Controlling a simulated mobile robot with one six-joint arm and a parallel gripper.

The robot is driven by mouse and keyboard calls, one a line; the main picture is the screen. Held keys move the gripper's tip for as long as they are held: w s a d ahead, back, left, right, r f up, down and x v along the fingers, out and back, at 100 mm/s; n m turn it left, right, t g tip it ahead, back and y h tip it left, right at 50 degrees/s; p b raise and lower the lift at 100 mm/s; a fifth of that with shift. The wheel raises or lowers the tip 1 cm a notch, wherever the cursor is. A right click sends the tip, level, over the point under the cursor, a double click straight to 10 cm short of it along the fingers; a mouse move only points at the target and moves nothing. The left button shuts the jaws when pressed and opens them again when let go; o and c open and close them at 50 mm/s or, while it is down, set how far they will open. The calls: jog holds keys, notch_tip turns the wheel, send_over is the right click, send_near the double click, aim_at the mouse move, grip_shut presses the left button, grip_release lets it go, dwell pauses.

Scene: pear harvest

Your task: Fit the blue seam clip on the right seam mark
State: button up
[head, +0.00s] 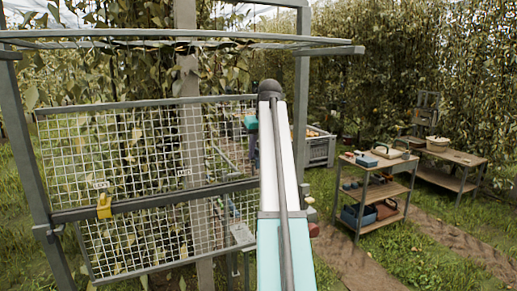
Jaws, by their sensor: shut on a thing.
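A grey-framed wire mesh panel (120,147) stands at the left, with a dark horizontal rail (150,199) across it. A yellow clip (104,206) sits on the rail at its left part, below a small pale mark (100,185). Another small pale mark (184,172) shows on the mesh farther right; it is too small to read. I cannot make out the blue seam clip. My arm rises through the middle and covers the right part of the panel and rail. My gripper does not show; the arm may hide it.
A wooden-topped cart (378,162) with tools and bins on its shelves stands at the right. A wooden bench (450,157) is behind it. A grey crate (319,148) stands beyond my arm. Overhead bars (180,33) cross above the panel. Grass and a dirt track lie at the lower right.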

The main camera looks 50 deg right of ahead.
aim_at(257, 177)
jog(key=shift+f, duration=1.9)
jog(key=shift+s+f, duration=0.1)
jog(key=shift+f, duration=0.1)
dwell(0.9)
jog(key=shift+f+b, duration=0.55)
jog(key=shift+f, duration=1.45)
dwell(3.0)
